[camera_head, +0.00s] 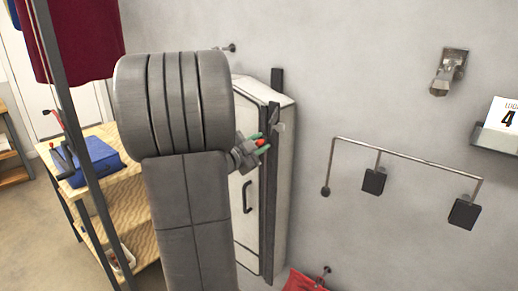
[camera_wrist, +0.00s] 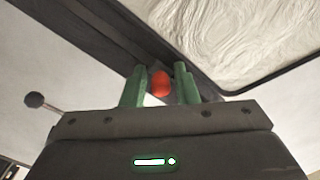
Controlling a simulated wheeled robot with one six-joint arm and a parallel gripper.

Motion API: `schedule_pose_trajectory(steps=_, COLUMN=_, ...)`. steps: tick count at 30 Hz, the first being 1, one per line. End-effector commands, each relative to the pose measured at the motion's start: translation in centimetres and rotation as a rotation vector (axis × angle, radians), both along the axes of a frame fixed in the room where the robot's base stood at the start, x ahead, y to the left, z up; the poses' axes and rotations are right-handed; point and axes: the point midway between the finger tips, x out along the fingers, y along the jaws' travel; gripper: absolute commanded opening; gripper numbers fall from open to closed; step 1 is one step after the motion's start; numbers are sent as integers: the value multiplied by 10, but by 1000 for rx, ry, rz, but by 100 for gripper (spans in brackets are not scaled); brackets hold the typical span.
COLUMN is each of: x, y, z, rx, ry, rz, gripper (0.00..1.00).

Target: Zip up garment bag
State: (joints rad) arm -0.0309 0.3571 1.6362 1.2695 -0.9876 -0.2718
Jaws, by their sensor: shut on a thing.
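The garment bag (camera_head: 250,228) is a tall pale case with dark edges and a dark handle, hanging upright against the wall. My gripper (camera_head: 259,143) is at its upper part, by the dark edge strip. In the wrist view, my gripper (camera_wrist: 161,78) has its green fingers shut on a small red zip pull (camera_wrist: 160,86). The pull also shows as a red spot in the head view (camera_head: 262,143). Wrinkled pale fabric of the bag (camera_wrist: 250,40) fills the upper right of the wrist view. My arm hides the bag's left side, and the zip's state cannot be told.
A wooden shelf unit (camera_head: 135,215) with a blue folded item (camera_head: 95,160) stands at left, under a dark red garment (camera_head: 85,40). A metal rail with dark blocks (camera_head: 408,160) is on the wall at right. A red cloth (camera_head: 302,282) hangs low beside the bag.

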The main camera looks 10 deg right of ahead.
Motion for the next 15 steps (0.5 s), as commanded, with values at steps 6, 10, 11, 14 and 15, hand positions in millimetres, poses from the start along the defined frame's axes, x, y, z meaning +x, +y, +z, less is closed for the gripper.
schedule_pose_trajectory(steps=6, x=0, y=0, z=35, rx=0, ry=-2, rz=0, gripper=0)
schedule_pose_trajectory(steps=10, x=0, y=0, z=42, rx=0, ry=-2, rz=0, gripper=0)
schedule_pose_trajectory(steps=11, x=0, y=0, z=43, rx=0, ry=-2, rz=0, gripper=0)
schedule_pose_trajectory(steps=14, x=0, y=0, z=45, rx=-1, ry=-2, rz=1, gripper=0)
schedule_pose_trajectory(steps=15, x=0, y=0, z=45, rx=-1, ry=-2, rz=1, gripper=0)
